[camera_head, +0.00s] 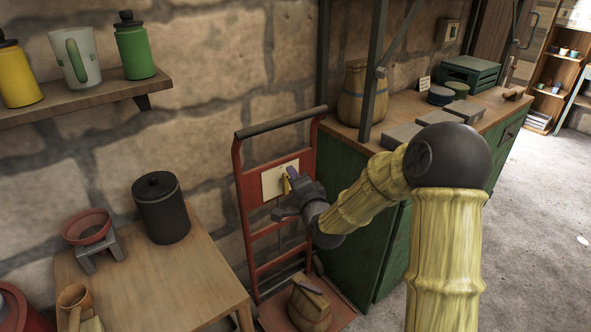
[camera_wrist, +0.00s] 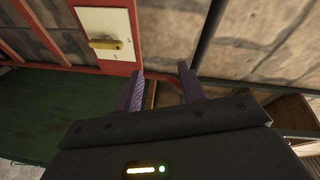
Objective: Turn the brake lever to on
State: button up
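The brake lever is a small yellow handle (camera_head: 286,184) on a pale plate (camera_head: 270,181) fixed to the red hand-truck frame (camera_head: 240,190). In the wrist view the lever (camera_wrist: 104,44) lies roughly crosswise on the plate (camera_wrist: 92,20), left of and beyond my fingers. My gripper (camera_wrist: 160,72) has its two purple fingers spread, with nothing between them. In the head view my gripper (camera_head: 292,174) is close in front of the plate's right side and partly overlaps it. The fingers look apart from the lever.
A green cabinet (camera_head: 350,205) stands just right of the hand truck. A wooden table (camera_head: 140,280) with a dark canister (camera_head: 162,208) is at the left. A barrel-like object (camera_head: 309,305) sits on the truck's base. Open floor (camera_head: 545,200) lies to the right.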

jog(key=s+d+f+n+g+h, duration=0.1)
jog(key=s+d+f+n+g, duration=0.1)
jog(key=s, duration=0.7)
jog(key=s+d+f+n+g+h, duration=0.2)
jog(key=s+d+n+g, duration=0.3)
jog(key=s, duration=0.5)
jog(key=s+d+f+n+g+h, duration=0.2)
jog(key=s+d+f+n+g, duration=0.1)
jog(key=s, duration=0.7)
jog(key=d+n+g, duration=0.1)
jog(key=d+g, duration=0.1)
jog(key=g, duration=0.1)
jog(key=shift+s+f+g, duration=0.25)
jog(key=shift+f+g, duration=0.05)
jog(key=shift+f, duration=0.1)
jog(key=shift+w+d, duration=0.1)
jog(key=shift+d, duration=0.1)
jog(key=shift+c, duration=0.4)
